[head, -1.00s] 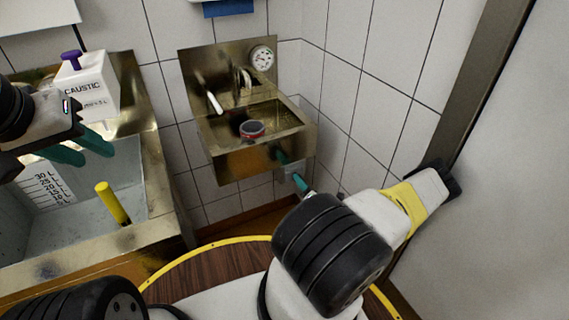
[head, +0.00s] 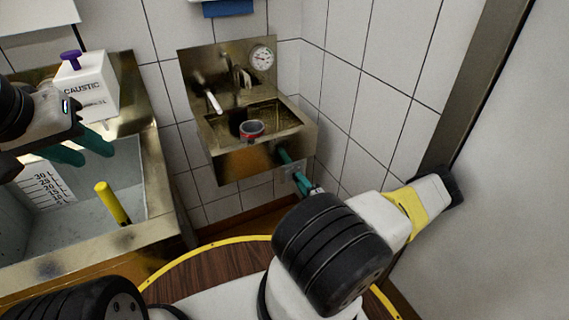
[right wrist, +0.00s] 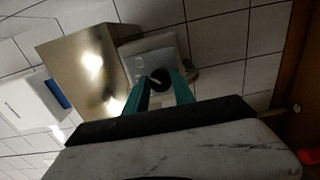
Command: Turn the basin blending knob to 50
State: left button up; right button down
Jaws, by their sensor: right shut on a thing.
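The blending knob (right wrist: 160,84) is a dark round knob with a pale pointer on a light wall plate (right wrist: 150,52), seen in the right wrist view. The teal fingers of my right gripper (right wrist: 161,78) lie on either side of it and are shut on it. In the head view my right gripper (head: 286,158) reaches below the right side of the brass basin (head: 245,165); the knob is hidden there. A round dial gauge (head: 262,58) is on the basin's back panel; its numbers are too small to read. My left gripper (head: 88,148) is open and empty at the left.
A red and grey round object (head: 251,130) is in the basin. At the left, a white CAUSTIC container (head: 88,88) stands at the back of a large sink (head: 150,205) with a yellow rod (head: 112,203).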

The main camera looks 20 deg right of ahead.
dwell(0.4)
jog(key=c, duration=1.1)
grip_release()
jog(key=shift+s, duration=0.15)
jog(key=s, duration=0.7)
jog(key=shift+s+d, duration=0.3)
